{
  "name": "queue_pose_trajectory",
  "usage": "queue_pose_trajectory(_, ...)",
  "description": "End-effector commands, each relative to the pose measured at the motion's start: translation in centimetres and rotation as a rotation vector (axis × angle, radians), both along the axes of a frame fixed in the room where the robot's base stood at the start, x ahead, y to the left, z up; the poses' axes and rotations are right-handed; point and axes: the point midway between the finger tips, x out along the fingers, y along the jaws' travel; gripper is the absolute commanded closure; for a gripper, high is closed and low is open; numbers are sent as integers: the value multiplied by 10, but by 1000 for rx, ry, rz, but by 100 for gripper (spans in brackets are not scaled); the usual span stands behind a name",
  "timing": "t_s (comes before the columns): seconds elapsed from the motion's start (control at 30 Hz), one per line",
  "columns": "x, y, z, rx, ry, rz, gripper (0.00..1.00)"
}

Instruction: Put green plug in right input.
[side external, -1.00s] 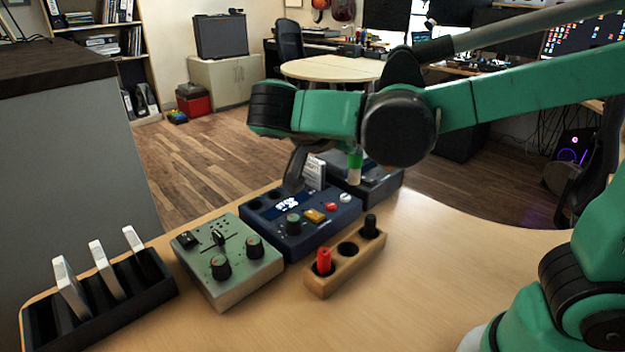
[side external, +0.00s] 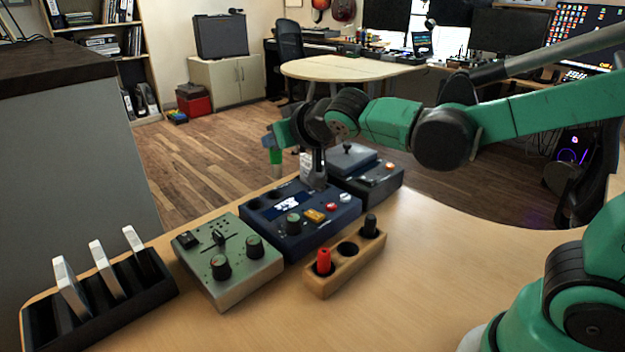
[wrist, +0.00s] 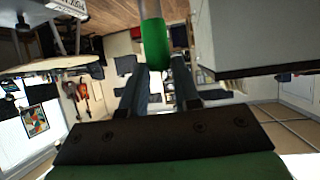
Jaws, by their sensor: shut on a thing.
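The green plug (side external: 276,158) hangs in the air in my gripper (side external: 272,142), above and behind the far left part of the blue device. It also shows in the wrist view (wrist: 156,45), at the top between the tips of my dark fingers, its pale end pointing away from the palm. My gripper is shut on it. The blue device (side external: 320,222) has two dark round openings at its back left; the right one (side external: 279,193) lies beside the display. The plug is apart from both. A dark part of my wrist hangs over the device's back edge.
A wooden holder (side external: 318,287) has a red plug (side external: 324,260), an empty middle hole and a black plug (side external: 370,224). A green-grey mixer (side external: 232,285) stands left of the blue device, a dark box (side external: 366,186) behind right. A black rack (side external: 130,308) stands front left.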

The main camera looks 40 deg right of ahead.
Motion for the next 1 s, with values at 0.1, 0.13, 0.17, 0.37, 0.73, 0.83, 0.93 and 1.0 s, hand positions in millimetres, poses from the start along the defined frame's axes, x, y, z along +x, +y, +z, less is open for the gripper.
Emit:
queue_pose_trajectory(0.1,15,-3,7,2,0,97,100)
queue_pose_trajectory(0.13,19,-4,10,3,-1,121,100)
queue_pose_trajectory(0.17,23,-4,12,4,-2,143,100)
queue_pose_trajectory(0.37,50,-17,33,2,0,274,100)
queue_pose_trajectory(0.73,83,-56,67,-3,2,338,100)
queue_pose_trajectory(0.83,84,-56,51,-3,2,338,100)
queue_pose_trajectory(0.93,84,-56,26,-3,2,338,100)
queue_pose_trajectory(1.0,83,-56,9,-3,3,338,100)
